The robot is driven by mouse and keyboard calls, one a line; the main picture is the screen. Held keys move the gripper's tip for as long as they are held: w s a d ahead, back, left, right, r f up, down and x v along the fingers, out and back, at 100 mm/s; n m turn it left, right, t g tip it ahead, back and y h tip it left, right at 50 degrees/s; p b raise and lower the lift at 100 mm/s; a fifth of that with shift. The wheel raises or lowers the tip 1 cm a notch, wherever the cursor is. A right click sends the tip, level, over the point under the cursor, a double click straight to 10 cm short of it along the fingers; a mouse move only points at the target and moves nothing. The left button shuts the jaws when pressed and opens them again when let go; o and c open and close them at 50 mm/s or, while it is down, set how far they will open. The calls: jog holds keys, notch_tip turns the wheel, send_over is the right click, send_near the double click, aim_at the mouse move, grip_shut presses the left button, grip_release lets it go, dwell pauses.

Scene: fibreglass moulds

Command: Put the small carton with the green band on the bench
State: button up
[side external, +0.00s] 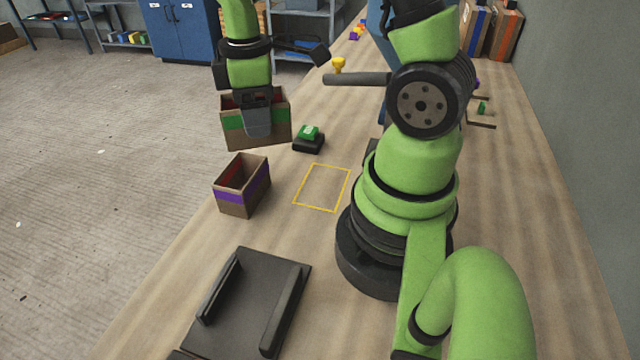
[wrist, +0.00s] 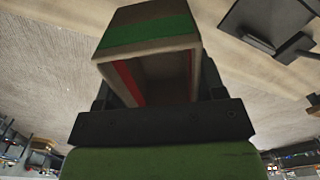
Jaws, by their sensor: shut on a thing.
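The small carton with the green band (side external: 277,120) is brown, open on one side and red inside. My gripper (side external: 257,125) is shut on it. In the wrist view the carton (wrist: 150,33) sits between the two dark fingers of my gripper (wrist: 160,88), with its open side facing the camera. In the side view the carton is near the bench's left edge and appears to be held above it; its exact height is hard to tell. The bench (side external: 190,240) has a wood-look top.
A similar open carton with a purple band (side external: 258,190) stands on the bench nearer the camera. A yellow outline (side external: 322,187) marks a clear patch. A black device with a green top (side external: 309,138) is close by. A dark fixture with rails (side external: 255,290) lies in front.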

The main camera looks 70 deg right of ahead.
jog(key=s+d+f+n, duration=0.4)
jog(key=s+d+n, duration=0.2)
jog(key=s+n, duration=0.45)
jog(key=shift+n, duration=0.55)
jog(key=shift+w+a+f, duration=0.1)
jog(key=shift+w+f, duration=0.1)
jog(key=shift+f, duration=1.3)
jog(key=shift+w+a+f, duration=0.1)
jog(key=shift+w+f, duration=0.15)
jog(key=shift+f, duration=1.3)
jog(key=shift+w+f, duration=0.2)
jog(key=shift+f, duration=1.3)
jog(key=shift+f, duration=0.1)
jog(key=o, duration=0.9)
notch_tip(320, 180, up, 12)
jog(key=shift+r, duration=0.15)
